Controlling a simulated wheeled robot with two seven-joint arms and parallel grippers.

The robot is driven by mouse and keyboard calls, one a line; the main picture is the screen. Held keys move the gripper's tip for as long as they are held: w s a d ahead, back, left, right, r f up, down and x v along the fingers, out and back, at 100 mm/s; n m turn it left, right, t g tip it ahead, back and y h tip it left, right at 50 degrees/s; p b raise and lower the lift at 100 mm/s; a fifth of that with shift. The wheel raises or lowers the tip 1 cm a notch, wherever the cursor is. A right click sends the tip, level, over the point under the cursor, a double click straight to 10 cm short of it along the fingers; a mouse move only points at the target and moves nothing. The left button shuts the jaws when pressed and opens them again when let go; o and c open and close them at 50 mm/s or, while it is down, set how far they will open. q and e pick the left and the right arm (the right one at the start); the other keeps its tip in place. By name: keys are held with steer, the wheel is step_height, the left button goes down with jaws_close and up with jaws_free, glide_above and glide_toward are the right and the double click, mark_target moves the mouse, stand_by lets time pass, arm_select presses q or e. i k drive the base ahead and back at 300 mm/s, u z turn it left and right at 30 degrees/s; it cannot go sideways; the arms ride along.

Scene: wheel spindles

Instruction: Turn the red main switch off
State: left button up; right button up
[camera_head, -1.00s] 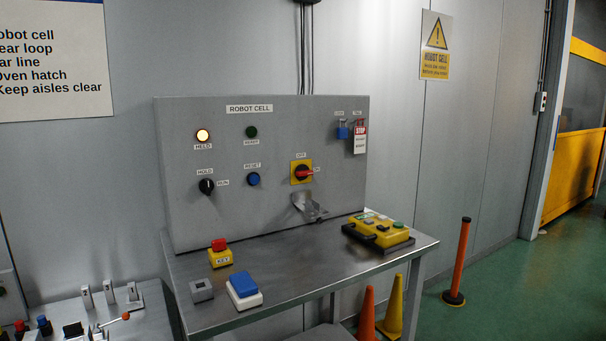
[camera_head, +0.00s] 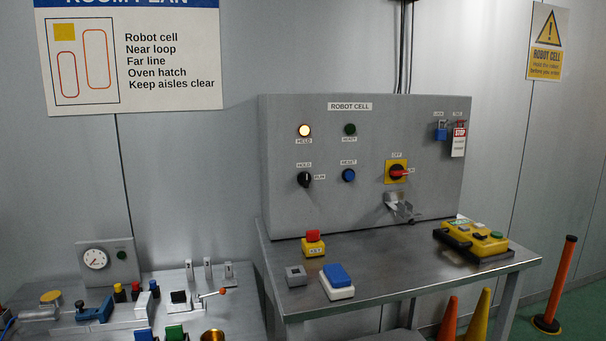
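The red main switch (camera_head: 399,173) sits on a yellow square plate on the grey ROBOT CELL panel (camera_head: 285,215), right of centre. Its red handle points right, towards the ON label; the OFF label (camera_head: 397,155) is above it. A metal bracket (camera_head: 399,207) sticks out of the panel just below the switch. Neither of my grippers shows in this view.
A steel table (camera_head: 375,286) stands before the panel, with a red-and-yellow key button (camera_head: 313,243), a blue-and-white box (camera_head: 337,282) and a yellow pendant (camera_head: 473,239). A second bench (camera_head: 240,318) with levers is at left. Cones (camera_head: 478,315) and an orange post (camera_head: 555,285) stand at right.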

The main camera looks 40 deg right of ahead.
mark_target(396, 172)
steer(key=u, duration=1.4)
steer(key=k, duration=1.6)
steer(key=z, duration=1.9)
